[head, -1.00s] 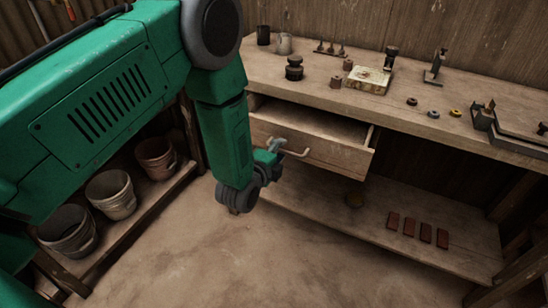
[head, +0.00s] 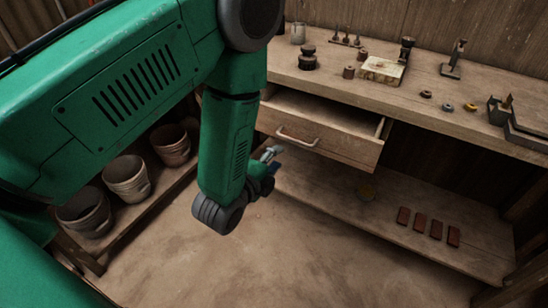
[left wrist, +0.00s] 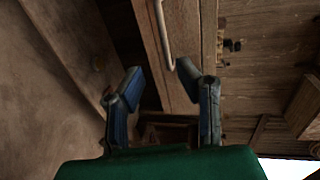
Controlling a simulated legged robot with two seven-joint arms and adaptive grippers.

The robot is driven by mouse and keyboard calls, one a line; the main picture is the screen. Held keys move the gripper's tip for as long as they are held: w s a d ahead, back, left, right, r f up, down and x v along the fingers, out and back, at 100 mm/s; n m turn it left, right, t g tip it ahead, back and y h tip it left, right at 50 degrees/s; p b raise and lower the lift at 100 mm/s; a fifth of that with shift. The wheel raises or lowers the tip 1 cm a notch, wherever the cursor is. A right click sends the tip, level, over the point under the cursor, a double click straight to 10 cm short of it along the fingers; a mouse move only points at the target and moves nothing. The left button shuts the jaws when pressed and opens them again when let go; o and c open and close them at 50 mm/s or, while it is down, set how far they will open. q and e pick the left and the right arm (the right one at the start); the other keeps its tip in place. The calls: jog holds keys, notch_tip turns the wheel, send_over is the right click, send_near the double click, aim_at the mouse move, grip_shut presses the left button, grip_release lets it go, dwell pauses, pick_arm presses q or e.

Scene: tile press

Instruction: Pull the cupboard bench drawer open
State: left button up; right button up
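The bench drawer (head: 335,145) stands pulled out from under the bench top, its inside showing. Its pale bar handle (head: 297,140) is on the front face. My left gripper (head: 272,153) is just left of and below the handle, apart from it, partly hidden behind my green forearm. In the left wrist view, my left gripper's two blue-grey fingers (left wrist: 160,72) are spread apart with nothing held. The handle (left wrist: 164,35) lies beyond the fingertips, in front of the wooden drawer front (left wrist: 185,45). My right gripper is not in view.
The bench top (head: 420,112) carries small tools, pots and a metal vise-like device. The lower shelf (head: 375,220) holds several red-brown tiles (head: 429,225). Several buckets (head: 127,178) stand on a side shelf at left. The floor before the drawer is clear.

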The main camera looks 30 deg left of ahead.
aim_at(293, 141)
pick_arm(q)
jog(key=w+m+b, duration=0.3)
jog(key=m+b, duration=0.2)
jog(key=m, duration=0.7)
jog(key=w+f+m+b, duration=0.1)
jog(key=w+m+b, duration=0.3)
jog(key=m, duration=0.8)
jog(key=w+f+m+b, duration=0.1)
jog(key=w+m+b, duration=0.2)
jog(key=m, duration=0.9)
jog(key=shift+w+a+b, duration=0.15)
jog(key=shift+b, duration=1.2)
jog(key=shift+w+d+r, duration=0.1)
jog(key=shift+d+r, duration=0.05)
jog(key=shift+d, duration=0.15)
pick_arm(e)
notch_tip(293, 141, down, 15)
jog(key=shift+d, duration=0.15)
pick_arm(q)
jog(key=shift+c, duration=0.5)
